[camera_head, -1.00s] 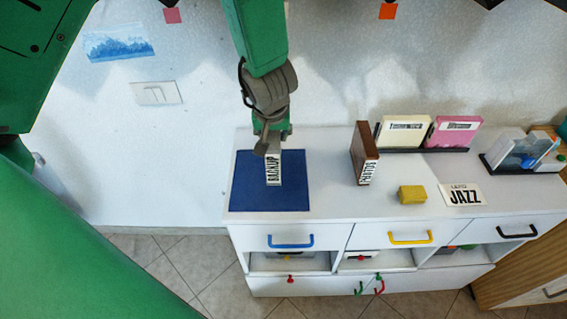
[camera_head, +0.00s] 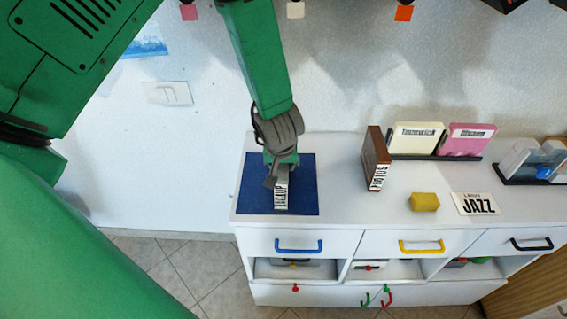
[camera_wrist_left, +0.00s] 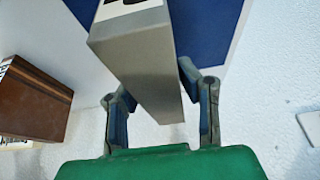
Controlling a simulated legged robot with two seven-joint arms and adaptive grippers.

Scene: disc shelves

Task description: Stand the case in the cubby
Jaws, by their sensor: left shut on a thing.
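A grey case (camera_head: 282,190) with a white label reading BACKUP stands over the blue mat (camera_head: 251,200) on the white cabinet top. My left gripper (camera_head: 281,172) is shut on the case from above and behind. In the left wrist view the grey case (camera_wrist_left: 140,60) lies between the two fingers of the left gripper (camera_wrist_left: 160,100), with the blue mat (camera_wrist_left: 205,30) beyond it. I cannot tell whether the case touches the mat. Open cubbies (camera_head: 295,269) show below the drawers in the cabinet front. My right gripper is not in view.
A brown PHOTOS case (camera_head: 375,160) stands right of the mat; it also shows in the left wrist view (camera_wrist_left: 35,100). A yellow block (camera_head: 424,202) and a JAZZ card (camera_head: 475,204) lie farther right. Cream (camera_head: 416,137) and pink (camera_head: 466,139) cases stand behind. Drawer handles (camera_head: 299,247) stick out in front.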

